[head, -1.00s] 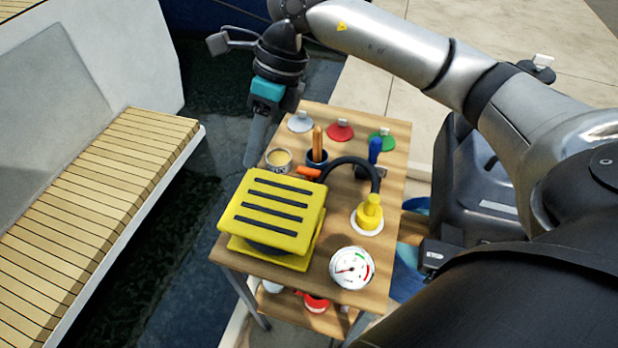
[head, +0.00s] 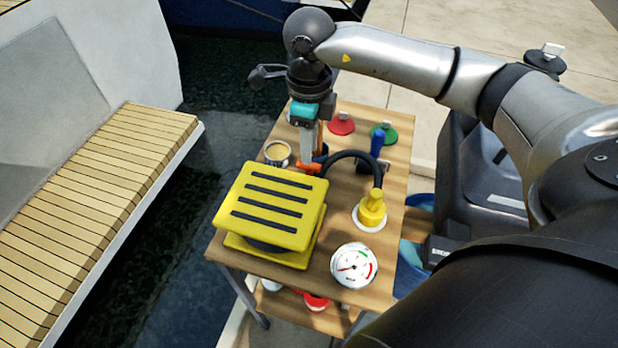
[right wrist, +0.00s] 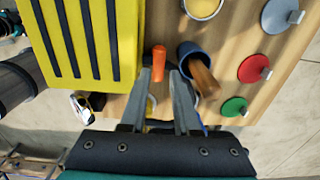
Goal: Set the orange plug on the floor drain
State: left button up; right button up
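An orange cylinder (head: 308,169) on the bench is the only plainly orange thing I see; it lies at the end of a black hose, and I cannot tell if it is the plug. My right gripper (head: 306,163) points down just above it. In the right wrist view the orange cylinder (right wrist: 158,62) shows between and just beyond the tips of my right gripper (right wrist: 159,80). The fingers are apart, with no visible grip on it. No floor drain shows. My left gripper is out of view.
A yellow slotted block (head: 270,205), yellow pump (head: 371,209), gauge (head: 354,267) and tin (head: 277,153) crowd the wooden bench (head: 285,277). A blue cup (right wrist: 190,52) with a wooden handle (right wrist: 203,78) stands close beside the gripper. Red (head: 341,123) and green (head: 384,132) discs lie behind.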

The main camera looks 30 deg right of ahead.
notch_tip(320, 180, down, 5)
jog(key=shift+f+b, duration=0.15)
jog(key=shift+b, duration=0.3)
jog(key=shift+c, duration=0.2)
grip_shut()
